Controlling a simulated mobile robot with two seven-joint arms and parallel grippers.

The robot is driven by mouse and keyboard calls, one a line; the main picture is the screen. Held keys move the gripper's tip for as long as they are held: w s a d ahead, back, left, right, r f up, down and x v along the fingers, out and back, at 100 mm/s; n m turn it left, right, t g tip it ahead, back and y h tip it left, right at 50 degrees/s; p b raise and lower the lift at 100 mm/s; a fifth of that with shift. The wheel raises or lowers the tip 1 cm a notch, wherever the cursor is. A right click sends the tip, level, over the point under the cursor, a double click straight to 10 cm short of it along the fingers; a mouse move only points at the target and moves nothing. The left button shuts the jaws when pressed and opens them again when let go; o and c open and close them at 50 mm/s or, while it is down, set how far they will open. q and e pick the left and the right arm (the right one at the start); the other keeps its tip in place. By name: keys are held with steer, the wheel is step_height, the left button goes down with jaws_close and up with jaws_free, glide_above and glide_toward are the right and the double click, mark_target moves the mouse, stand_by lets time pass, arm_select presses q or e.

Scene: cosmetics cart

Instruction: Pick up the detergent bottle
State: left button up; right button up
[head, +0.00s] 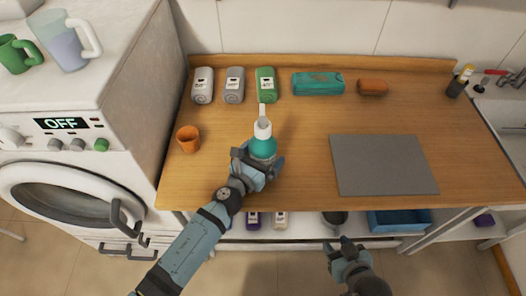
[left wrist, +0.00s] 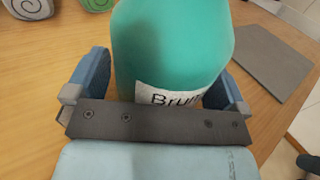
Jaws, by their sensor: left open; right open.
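The teal detergent bottle (head: 263,148) stands upright on the wooden worktop (head: 300,180), near its front edge, with a white top and spout. My left gripper (head: 260,164) is at the bottle's lower part, with its fingers open on either side. In the left wrist view the teal bottle (left wrist: 172,45) fills the space between the two blue fingers, its white label partly hidden by the gripper. I cannot tell whether the fingers touch it. My right gripper (head: 345,248) is open and empty, low in front of the worktop.
A grey mat (head: 383,166) lies to the right. An orange cup (head: 188,139) stands left. Rolled towels (head: 234,85), a teal pack (head: 318,83) and an orange-brown item (head: 373,87) line the back. A washing machine (head: 70,150) is left; a shelf below holds a blue tray (head: 398,221).

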mark_target(262, 128)
arm_select(q)
steer(key=shift+c, duration=0.7)
steer(key=shift+r, duration=0.1)
steer(key=c, duration=1.1)
steer(key=shift+r+p, duration=0.4)
steer(key=shift+r, duration=0.05)
step_height(262, 128, up, 10)
steer(key=p, duration=0.7)
steer(key=shift+w+r+p, duration=0.1)
steer(key=shift+r+p, duration=0.05)
steer(key=shift+p, duration=0.25)
step_height(262, 128, up, 7)
steer(key=shift+r, duration=0.9)
